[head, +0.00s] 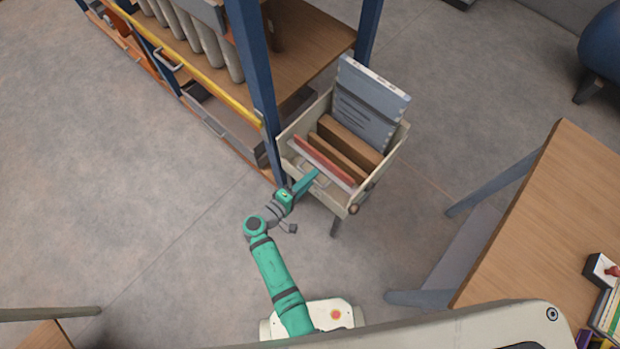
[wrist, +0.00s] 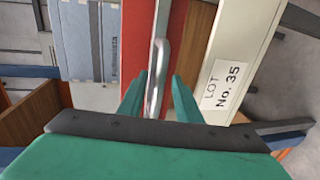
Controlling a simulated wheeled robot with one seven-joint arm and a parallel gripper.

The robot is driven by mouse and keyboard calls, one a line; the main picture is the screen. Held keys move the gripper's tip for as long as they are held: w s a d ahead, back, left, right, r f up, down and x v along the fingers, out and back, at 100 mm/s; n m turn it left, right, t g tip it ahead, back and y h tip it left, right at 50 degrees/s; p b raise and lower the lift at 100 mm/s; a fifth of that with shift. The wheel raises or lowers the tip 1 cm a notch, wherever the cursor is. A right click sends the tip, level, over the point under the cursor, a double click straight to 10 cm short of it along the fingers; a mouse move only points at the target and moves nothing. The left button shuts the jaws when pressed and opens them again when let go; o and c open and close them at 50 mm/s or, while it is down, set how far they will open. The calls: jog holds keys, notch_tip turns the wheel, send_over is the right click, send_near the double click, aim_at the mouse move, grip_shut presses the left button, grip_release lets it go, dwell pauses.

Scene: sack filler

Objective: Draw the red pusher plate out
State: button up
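The red pusher plate (head: 325,159) stands upright near the front of a cream bin (head: 283,142), with brown boards (head: 350,143) behind it. In the wrist view the red plate (wrist: 136,30) carries a bright metal bar handle (wrist: 160,60). My teal gripper (head: 308,181) reaches over the bin's front. In the wrist view my gripper (wrist: 158,82) is open, with one finger on each side of the handle. A narrow gap shows between the handle and the right finger. The plate's lower part is hidden.
A tall blue-grey pack (head: 368,100) stands at the bin's back. The bin's cream wall bears a "LOT No. 35" label (wrist: 224,85). A blue-posted shelf (head: 258,80) stands close on the left. A wooden table (head: 540,220) is at the right, with open floor between.

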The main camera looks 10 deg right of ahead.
jog(key=v, duration=1)
jog(key=shift+s+a, duration=0.2)
